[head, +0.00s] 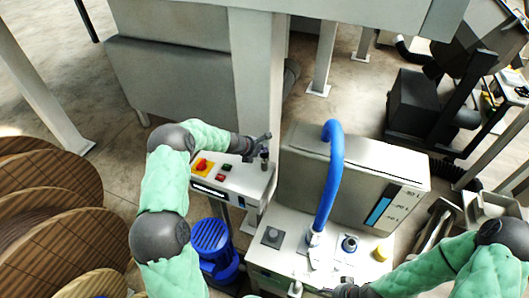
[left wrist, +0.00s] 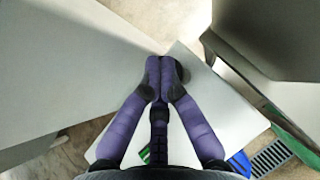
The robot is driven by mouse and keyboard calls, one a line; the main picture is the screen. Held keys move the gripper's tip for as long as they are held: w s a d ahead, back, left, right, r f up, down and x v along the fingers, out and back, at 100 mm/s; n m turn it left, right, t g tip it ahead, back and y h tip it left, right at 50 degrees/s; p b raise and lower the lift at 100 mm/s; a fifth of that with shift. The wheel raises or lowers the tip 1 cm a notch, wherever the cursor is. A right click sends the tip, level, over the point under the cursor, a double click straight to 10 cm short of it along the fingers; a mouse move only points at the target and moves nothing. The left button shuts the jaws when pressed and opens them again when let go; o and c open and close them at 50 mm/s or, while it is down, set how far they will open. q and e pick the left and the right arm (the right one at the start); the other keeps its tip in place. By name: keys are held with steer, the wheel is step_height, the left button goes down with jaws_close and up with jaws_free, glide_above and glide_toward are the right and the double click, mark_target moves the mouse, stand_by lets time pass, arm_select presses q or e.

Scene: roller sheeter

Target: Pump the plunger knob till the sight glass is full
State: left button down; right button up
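My left gripper (head: 263,143) is over the right end of a grey control box (head: 232,179). Its fingers are together in the left wrist view (left wrist: 160,66), with a dark round knob (left wrist: 180,71) right beside and below the tips. In the head view a dark upright post (head: 264,160) stands under this gripper; whether the fingers touch it I cannot tell. A sight glass (head: 380,211) with a blue strip and marks is on the front of a white tank. My right gripper (head: 346,291) is at the bottom edge, mostly cut off. Which knob is the plunger is unclear.
A blue hose (head: 331,175) arches over the tank (head: 330,165).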

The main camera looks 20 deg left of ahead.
arm_select(q)
steer(key=shift+f+b, duration=0.55)
steer(key=shift+f, duration=0.25)
arm_select(e)
steer(key=shift+s+a+f, duration=0.1)
steer(key=shift+s+f, duration=0.2)
steer(key=shift+f, duration=0.4)
arm_select(q)
steer(key=shift+f, duration=0.2)
arm_select(e)
steer(key=shift+f, duration=0.15)
arm_select(q)
steer(key=shift+s+d+f+b, duration=0.1)
steer(key=shift+s+f+b, duration=0.05)
steer(key=shift+f+b, duration=0.3)
arm_select(e)
steer(key=shift+w+f, duration=0.25)
arm_select(q)
steer(key=shift+r, duration=0.2)
arm_select(e)
steer(key=shift+r, duration=0.1)
arm_select(q)
steer(key=shift+r+p, duration=1.05)
steer(key=shift+r, duration=0.05)
steer(key=shift+r+p, duration=0.35)
steer(key=shift+r, duration=0.1)
steer(key=shift+r+p, duration=0.6)
steer(key=shift+r, duration=0.15)
arm_select(e)
steer(key=shift+r, duration=1.95)
